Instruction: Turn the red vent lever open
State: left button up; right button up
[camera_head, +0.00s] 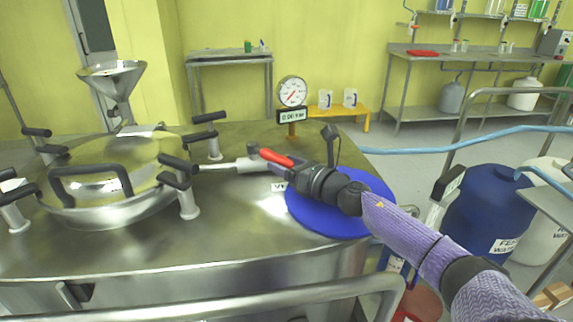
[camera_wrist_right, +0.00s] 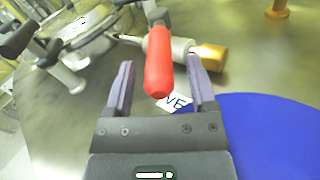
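The red vent lever (camera_head: 276,157) sits on a pale pipe fitting (camera_head: 232,165) at the right part of the steel reactor top. In the right wrist view the lever's rounded red handle (camera_wrist_right: 158,65) points towards my right gripper (camera_wrist_right: 160,72). The gripper's two purple fingers are apart, one on each side of the handle, with visible gaps. In the head view my right gripper (camera_head: 298,170) reaches the lever from the right and hides part of the handle's near end. My left gripper is not in view.
A lidded manway (camera_head: 105,180) with several black-handled clamps stands left of the lever. A pressure gauge (camera_head: 292,91) rises behind it. A blue disc (camera_head: 325,222) lies under my right arm. A rail (camera_head: 230,303) runs along the front.

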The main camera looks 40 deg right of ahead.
jog(key=shift+s, duration=0.25)
jog(key=s+p, duration=0.1)
jog(key=s, duration=0.4)
jog(key=s+p, duration=0.1)
jog(key=s, duration=0.2)
jog(key=shift+s+d+r+p, duration=0.1)
jog(key=shift+s+d+p, duration=0.25)
jog(key=shift+d, duration=0.05)
jog(key=shift+s, duration=0.25)
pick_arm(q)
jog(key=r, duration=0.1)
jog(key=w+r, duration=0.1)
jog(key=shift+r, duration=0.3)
pick_arm(e)
jog(key=shift+s, duration=0.1)
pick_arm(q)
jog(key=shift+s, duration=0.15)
